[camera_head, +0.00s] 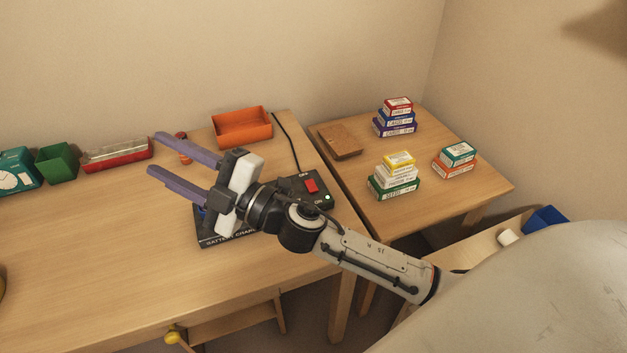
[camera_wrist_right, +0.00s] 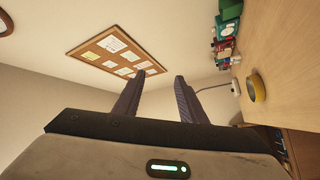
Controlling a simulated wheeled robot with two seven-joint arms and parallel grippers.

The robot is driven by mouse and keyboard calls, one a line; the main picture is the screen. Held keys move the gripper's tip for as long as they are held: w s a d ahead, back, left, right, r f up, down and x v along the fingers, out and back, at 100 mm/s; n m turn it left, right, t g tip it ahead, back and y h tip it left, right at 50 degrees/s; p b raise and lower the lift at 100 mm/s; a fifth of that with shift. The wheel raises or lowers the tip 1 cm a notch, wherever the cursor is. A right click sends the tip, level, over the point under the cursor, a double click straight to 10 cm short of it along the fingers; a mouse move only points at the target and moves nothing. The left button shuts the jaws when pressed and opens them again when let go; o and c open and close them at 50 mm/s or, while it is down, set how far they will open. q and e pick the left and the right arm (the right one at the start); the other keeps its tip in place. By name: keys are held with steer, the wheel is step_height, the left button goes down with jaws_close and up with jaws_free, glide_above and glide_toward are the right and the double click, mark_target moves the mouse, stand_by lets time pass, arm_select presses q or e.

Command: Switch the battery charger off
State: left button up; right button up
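The battery charger (camera_head: 213,242) is a dark box on the wooden desk, its front lettering partly readable. A red rocker switch (camera_head: 311,185) sits on its right part, between OFF and ON labels, with a pale dot of light near the ON end. My right gripper (camera_head: 156,154) is over the charger and hides much of its left and middle. Its two purple fingers are spread apart, empty, and point left, away from the switch. In the right wrist view the fingers (camera_wrist_right: 156,85) also stand apart with nothing between them. My left gripper is not in view.
An orange tray (camera_head: 242,130), a red tray (camera_head: 117,154), a green bin (camera_head: 57,162) and a teal scale (camera_head: 18,170) line the desk's back. A side table (camera_head: 375,215) holds stacked boxes (camera_head: 394,187) and a brown board (camera_head: 340,142). The front desk area is clear.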

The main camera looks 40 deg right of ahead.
steer(key=a+n+g+y, duration=0.4)
steer(key=a+n+y, duration=0.1)
steer(key=n, duration=0.2)
steer(key=n+g+h, duration=0.8)
steer(key=g+h, duration=0.6)
steer(key=h, duration=0.2)
glide_above(314, 190)
step_height(314, 190, down, 11)
step_height(314, 190, down, 10)
steer(key=shift+w+f+p, duration=0.1)
steer(key=shift+p, duration=0.25)
